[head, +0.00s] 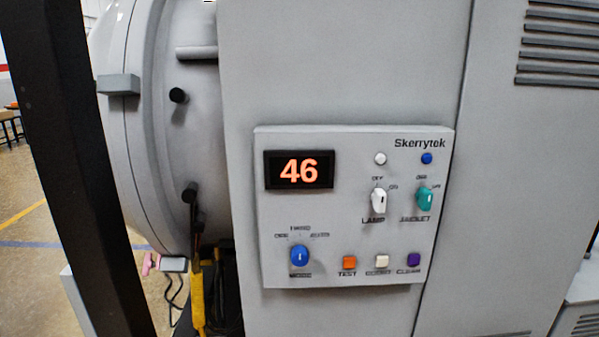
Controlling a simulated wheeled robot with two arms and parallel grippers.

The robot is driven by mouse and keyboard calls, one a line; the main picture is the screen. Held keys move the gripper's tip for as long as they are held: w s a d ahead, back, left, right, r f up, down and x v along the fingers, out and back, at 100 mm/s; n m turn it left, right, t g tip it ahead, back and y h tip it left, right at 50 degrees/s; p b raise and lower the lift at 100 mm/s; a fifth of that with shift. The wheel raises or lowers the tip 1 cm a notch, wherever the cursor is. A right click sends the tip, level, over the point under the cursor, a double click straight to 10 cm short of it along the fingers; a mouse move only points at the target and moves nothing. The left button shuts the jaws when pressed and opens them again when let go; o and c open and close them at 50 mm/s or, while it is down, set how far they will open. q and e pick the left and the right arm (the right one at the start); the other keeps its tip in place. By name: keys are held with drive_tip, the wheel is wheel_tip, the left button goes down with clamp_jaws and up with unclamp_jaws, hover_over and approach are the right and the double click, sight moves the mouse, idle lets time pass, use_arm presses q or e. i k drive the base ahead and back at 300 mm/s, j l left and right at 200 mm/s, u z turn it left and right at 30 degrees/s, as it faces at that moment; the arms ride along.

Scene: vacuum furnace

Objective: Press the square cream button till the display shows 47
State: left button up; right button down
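The square cream button (382,261) sits in the bottom row of the control panel (350,225), between an orange button (349,262) and a purple button (413,259). The display (299,170) at the panel's upper left shows 46 in orange digits. Nothing touches the cream button or covers it. Neither of my grippers is in the head view.
The panel also carries a blue mode knob (300,256), a white lamp switch (378,200), a teal switch (425,198) and two small round lights. The round furnace door (160,120) and a black post (85,170) stand to the left. The space before the panel is clear.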

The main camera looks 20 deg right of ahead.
sight(381, 260)
drive_tip(key=k+l+u, duration=0.1)
drive_tip(key=l, duration=0.3)
drive_tip(key=k+l+u, duration=0.15)
drive_tip(key=l, duration=0.2)
drive_tip(key=k+l+u, duration=0.1)
drive_tip(key=l, duration=0.3)
drive_tip(key=k+l+u, duration=0.15)
drive_tip(key=l, duration=0.2)
drive_tip(key=k+l+u, duration=0.1)
drive_tip(key=l, duration=0.25)
